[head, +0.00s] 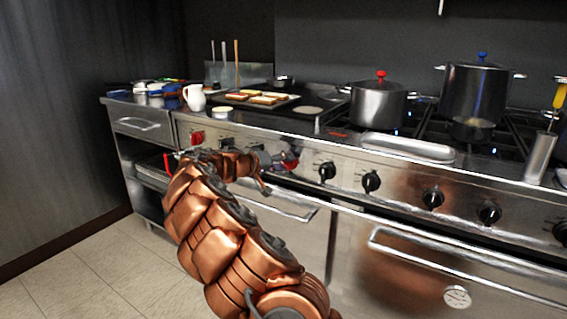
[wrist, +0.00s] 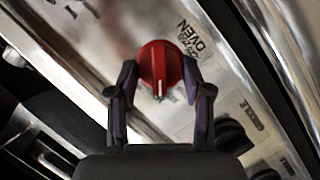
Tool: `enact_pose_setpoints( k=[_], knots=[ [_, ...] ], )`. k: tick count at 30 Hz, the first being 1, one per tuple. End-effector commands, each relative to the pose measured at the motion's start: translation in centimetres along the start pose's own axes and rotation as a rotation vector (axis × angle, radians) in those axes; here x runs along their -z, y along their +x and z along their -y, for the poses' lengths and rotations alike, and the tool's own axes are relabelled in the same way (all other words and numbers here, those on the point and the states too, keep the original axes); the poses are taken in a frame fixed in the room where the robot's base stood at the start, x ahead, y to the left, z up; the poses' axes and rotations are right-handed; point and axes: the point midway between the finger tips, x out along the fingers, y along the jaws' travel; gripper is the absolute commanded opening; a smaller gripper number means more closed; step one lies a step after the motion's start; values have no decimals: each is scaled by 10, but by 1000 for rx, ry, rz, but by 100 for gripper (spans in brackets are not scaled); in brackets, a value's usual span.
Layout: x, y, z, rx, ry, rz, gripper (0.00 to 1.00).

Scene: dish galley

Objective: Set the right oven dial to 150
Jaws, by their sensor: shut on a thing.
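A red oven dial (wrist: 160,62) with a white pointer line sits between the two fingers of my gripper (wrist: 158,72) in the wrist view. The fingers are shut on its sides. The pointer line is toward the bottom of the picture, on the side facing my palm. In the head view my gripper (head: 277,160) is at the right red dial (head: 291,164) on the range front, partly covering it. Another red dial (head: 197,138) is farther left on the same panel. No scale number around the held dial is readable.
Black knobs (head: 327,171) line the panel to the right. Oven door handles (head: 470,268) stick out below. Pots (head: 378,104), a griddle with toast (head: 262,97) and a white pitcher (head: 194,98) stand on top.

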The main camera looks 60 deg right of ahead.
Motion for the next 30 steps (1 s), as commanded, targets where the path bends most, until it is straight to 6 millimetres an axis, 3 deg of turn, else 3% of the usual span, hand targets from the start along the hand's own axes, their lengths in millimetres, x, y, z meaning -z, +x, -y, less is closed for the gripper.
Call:
enact_pose_setpoints(
  k=[15, 30],
  knots=[
    [-2, 1, 4, -175, -422, 4, 15],
    [-3, 2, 6, -251, -611, 1, 14]
  ],
)
